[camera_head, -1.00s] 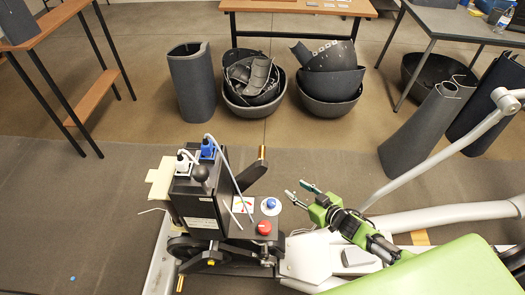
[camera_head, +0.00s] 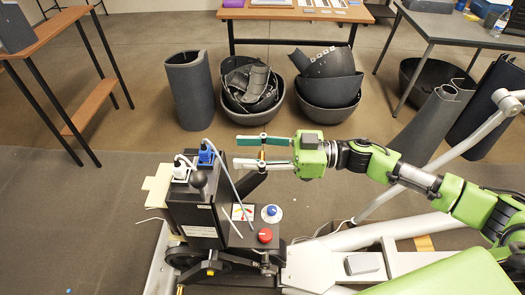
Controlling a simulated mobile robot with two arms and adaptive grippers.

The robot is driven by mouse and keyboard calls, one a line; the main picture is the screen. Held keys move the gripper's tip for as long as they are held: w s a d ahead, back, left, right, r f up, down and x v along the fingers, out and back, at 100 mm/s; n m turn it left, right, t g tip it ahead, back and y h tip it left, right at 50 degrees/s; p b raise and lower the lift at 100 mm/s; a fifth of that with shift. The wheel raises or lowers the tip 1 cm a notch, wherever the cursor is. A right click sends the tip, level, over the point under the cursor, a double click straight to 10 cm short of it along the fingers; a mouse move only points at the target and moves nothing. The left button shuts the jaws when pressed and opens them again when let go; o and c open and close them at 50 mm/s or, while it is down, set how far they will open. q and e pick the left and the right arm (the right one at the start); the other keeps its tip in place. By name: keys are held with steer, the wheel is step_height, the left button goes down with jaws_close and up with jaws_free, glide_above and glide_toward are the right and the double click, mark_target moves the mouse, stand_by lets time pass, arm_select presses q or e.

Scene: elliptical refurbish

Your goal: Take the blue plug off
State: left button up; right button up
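The blue plug (camera_head: 206,152) sits on top of the black machine box (camera_head: 194,213), next to a white plug (camera_head: 181,167). A pale cable runs from the blue plug down the front of the box. My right gripper (camera_head: 236,151) is open, its two fingers pointing left, at the right of the blue plug. The fingertips appear a little short of the plug, with a gap between. A thin orange-tipped post shows between the fingers. My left gripper is not in view.
A red button (camera_head: 265,235) and a blue knob (camera_head: 271,212) stand on the machine right of the box. A black ball-topped lever (camera_head: 198,180) rises near the plugs. Bins of dark shell parts (camera_head: 328,88) stand on the floor behind.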

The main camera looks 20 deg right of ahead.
mark_target(209, 151)
steer(key=x, duration=1)
steer(key=shift+w+f+b, duration=0.1)
steer(key=shift+b, duration=0.2)
jaws_close()
